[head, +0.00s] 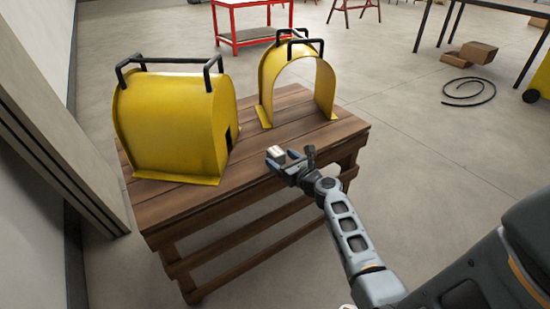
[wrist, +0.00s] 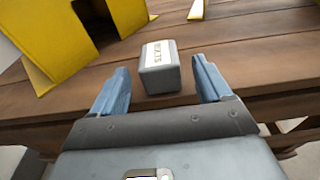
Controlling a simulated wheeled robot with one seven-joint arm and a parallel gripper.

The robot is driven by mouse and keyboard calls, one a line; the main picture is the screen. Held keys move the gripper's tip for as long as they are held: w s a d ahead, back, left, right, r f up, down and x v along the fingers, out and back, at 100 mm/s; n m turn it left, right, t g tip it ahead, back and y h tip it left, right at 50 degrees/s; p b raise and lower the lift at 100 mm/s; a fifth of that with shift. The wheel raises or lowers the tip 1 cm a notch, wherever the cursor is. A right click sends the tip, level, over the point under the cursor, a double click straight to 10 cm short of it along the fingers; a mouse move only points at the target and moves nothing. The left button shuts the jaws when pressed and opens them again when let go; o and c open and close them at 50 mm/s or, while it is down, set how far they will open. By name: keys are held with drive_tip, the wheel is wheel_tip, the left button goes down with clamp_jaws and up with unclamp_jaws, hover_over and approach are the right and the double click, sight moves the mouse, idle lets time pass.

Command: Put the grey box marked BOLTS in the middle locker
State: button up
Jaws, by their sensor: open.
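The small grey box (wrist: 158,81) has a white top label that appears to read BOLTS. It sits on the wooden workbench (head: 172,207) near its front edge, and it also shows in the head view (head: 275,155). My gripper (wrist: 161,82) is open, with its blue fingers on either side of the near part of the box. Gaps show between the box and both fingers. The middle locker is not in view.
Two yellow guards with black handles stand on the bench: a larger one (head: 175,125) at left and an arch (head: 296,85) at the back. A red-framed table (head: 235,38), cardboard boxes (head: 477,52) and a black hose (head: 470,92) lie beyond. Open floor is at right.

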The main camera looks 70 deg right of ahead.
drive_tip(key=shift+x, duration=1.2)
drive_tip(key=shift+r, duration=0.1)
drive_tip(key=c, duration=1.2)
